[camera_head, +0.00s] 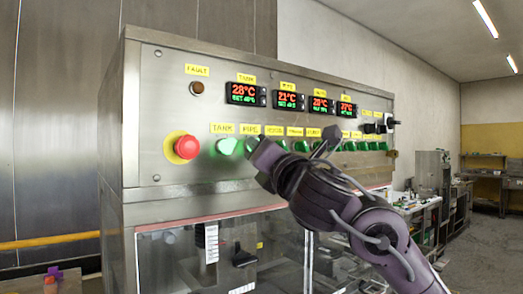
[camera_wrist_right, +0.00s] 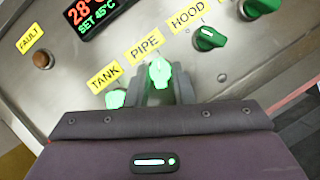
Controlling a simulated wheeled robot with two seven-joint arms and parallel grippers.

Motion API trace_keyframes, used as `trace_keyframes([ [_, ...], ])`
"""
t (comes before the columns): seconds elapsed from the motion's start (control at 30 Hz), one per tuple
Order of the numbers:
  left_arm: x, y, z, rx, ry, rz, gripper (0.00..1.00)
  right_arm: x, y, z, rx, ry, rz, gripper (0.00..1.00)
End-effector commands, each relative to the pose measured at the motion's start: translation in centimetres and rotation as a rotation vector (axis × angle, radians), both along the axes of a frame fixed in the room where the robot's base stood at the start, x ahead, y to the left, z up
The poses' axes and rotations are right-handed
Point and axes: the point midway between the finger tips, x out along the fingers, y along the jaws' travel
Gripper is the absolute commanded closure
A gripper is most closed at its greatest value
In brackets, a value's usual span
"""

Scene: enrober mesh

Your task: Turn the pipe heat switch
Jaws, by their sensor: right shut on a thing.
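The pipe heat switch (camera_wrist_right: 159,71) is a lit green knob under the yellow PIPE label (camera_wrist_right: 145,45) in the right wrist view. My right gripper (camera_wrist_right: 160,84) is shut on this knob, one finger on each side. In the head view my right gripper (camera_head: 264,155) reaches the panel below the PIPE label (camera_head: 249,129) and hides most of the knob. My left gripper is not in view.
The lit green TANK knob (camera_head: 227,146) is just left, and the green HOOD knob (camera_wrist_right: 208,39) is just right. A red emergency button (camera_head: 186,147) sits further left. Temperature displays (camera_head: 246,94) line the panel above. A glazed lower section (camera_head: 215,245) lies below.

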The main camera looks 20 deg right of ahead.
Motion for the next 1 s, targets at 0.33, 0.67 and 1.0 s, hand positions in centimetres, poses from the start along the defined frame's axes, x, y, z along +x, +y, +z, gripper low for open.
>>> trace_keyframes([
  [0.33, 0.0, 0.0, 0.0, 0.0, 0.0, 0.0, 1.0, 0.0, -0.1, 0.1, 0.002, -0.002, 0.0, 0.67],
  [0.67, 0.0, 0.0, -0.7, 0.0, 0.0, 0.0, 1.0, -1.7, -0.3, -0.7, 0.0, -0.003, 0.001, 0.67],
  [1.0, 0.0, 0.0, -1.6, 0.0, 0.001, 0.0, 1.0, -6.6, -1.0, -2.2, 0.001, -0.003, 0.002, 0.67],
])
